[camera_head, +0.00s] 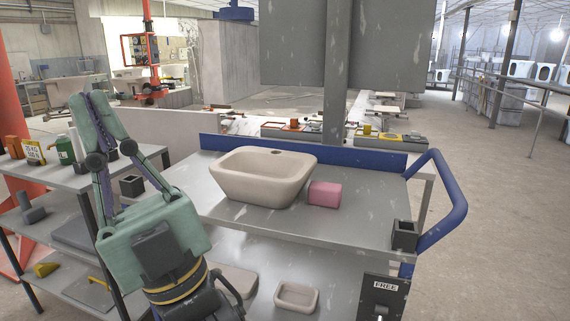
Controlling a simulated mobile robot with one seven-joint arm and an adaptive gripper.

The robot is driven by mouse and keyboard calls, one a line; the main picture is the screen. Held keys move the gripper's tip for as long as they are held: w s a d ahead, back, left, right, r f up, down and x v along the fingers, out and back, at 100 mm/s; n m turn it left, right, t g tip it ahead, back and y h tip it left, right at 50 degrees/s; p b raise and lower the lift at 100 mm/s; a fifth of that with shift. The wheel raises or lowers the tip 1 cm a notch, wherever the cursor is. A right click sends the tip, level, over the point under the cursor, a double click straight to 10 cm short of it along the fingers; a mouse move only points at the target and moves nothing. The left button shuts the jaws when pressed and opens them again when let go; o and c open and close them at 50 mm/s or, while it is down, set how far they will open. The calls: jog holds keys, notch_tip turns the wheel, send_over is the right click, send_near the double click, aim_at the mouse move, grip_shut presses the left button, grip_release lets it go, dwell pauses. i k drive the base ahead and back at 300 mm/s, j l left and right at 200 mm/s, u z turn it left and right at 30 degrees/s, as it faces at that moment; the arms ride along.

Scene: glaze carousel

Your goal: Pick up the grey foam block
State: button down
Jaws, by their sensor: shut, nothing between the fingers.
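I cannot pick out the grey foam block for certain. A dark grey flat slab (76,235) lies on the middle shelf of the left rack, partly behind my gripper. A smaller grey piece (34,213) with an upright part sits farther left on the same shelf. My teal gripper (83,99) is at the left, in front of the rack, with its fingers pointing up and away. It is shut and empty, and no object touches its fingertips.
A grey cart (365,210) with a blue rail holds a beige basin (262,174) and a pink block (325,194). Bottles and boxes line the rack's top shelf (70,178). A grey post (337,80) rises behind the cart. Open floor lies right.

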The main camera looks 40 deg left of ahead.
aim_at(32, 215)
jog(key=u, duration=2.55)
jog(key=i+u, duration=0.1)
jog(key=i, duration=0.85)
jog(key=i+u, duration=0.1)
jog(key=i, duration=0.85)
jog(key=i+l+u, duration=0.15)
jog(key=i, duration=0.8)
